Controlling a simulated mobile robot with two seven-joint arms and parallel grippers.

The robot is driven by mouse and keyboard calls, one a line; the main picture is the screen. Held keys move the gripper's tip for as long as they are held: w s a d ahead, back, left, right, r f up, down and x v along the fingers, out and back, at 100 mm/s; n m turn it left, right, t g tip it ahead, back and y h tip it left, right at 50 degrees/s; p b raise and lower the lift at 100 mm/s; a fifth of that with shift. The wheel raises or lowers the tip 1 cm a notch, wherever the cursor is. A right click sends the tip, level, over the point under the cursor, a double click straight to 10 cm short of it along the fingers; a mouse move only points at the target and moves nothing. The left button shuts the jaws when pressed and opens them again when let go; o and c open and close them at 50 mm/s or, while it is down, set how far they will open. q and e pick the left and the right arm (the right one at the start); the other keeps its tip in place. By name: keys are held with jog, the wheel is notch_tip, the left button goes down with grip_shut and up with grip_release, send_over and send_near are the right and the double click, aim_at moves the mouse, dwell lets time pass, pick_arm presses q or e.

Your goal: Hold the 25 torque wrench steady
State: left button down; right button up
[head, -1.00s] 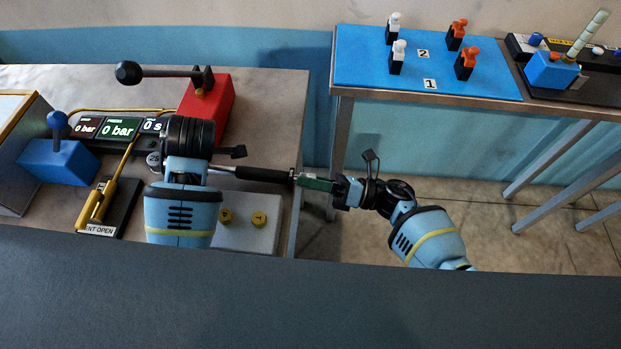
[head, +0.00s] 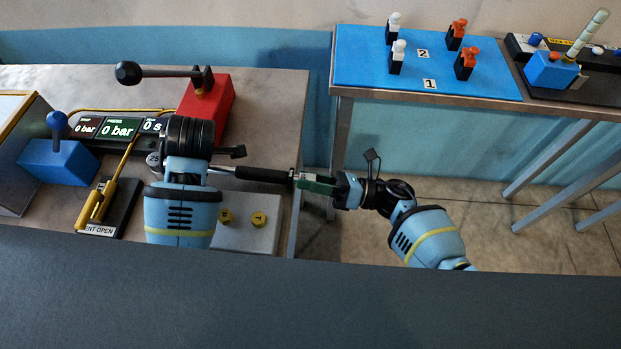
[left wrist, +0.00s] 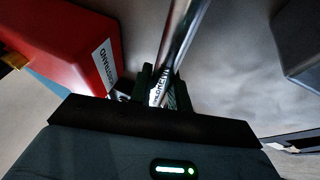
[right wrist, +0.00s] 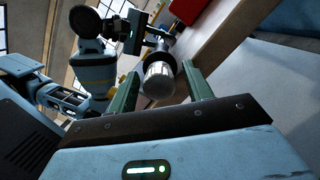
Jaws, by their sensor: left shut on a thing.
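The torque wrench lies nearly level in the head view, with a bright shaft (head: 222,170) and a black handle (head: 262,174) reaching past the bench's right edge. A round head marked 25 (head: 153,160) shows beside my left wrist. My left gripper is shut on the wrench's shaft, seen in the left wrist view (left wrist: 165,92); my own arm hides its fingers in the head view. My right gripper (head: 305,182) is at the handle's end. In the right wrist view its fingers (right wrist: 162,88) stand apart, with the silver handle end (right wrist: 158,80) between them and gaps on both sides.
A red block (head: 208,105) with a black lever stands behind my left wrist. A blue lever box (head: 58,162), pressure displays (head: 118,128) and a yellow-handled valve (head: 95,205) are at left. A plate with yellow knobs (head: 248,222) lies in front. A blue-topped table (head: 430,75) stands back right.

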jog(key=d+f, duration=0.2)
jog(key=d, duration=0.9)
jog(key=shift+s+d, duration=0.4)
jog(key=shift+s, duration=0.05)
pick_arm(q)
jog(key=c, duration=1.2)
grip_release()
jog(key=shift+c, duration=0.2)
jog(key=v, duration=0.6)
jog(key=shift+d, duration=0.1)
jog(key=shift+v, duration=0.8)
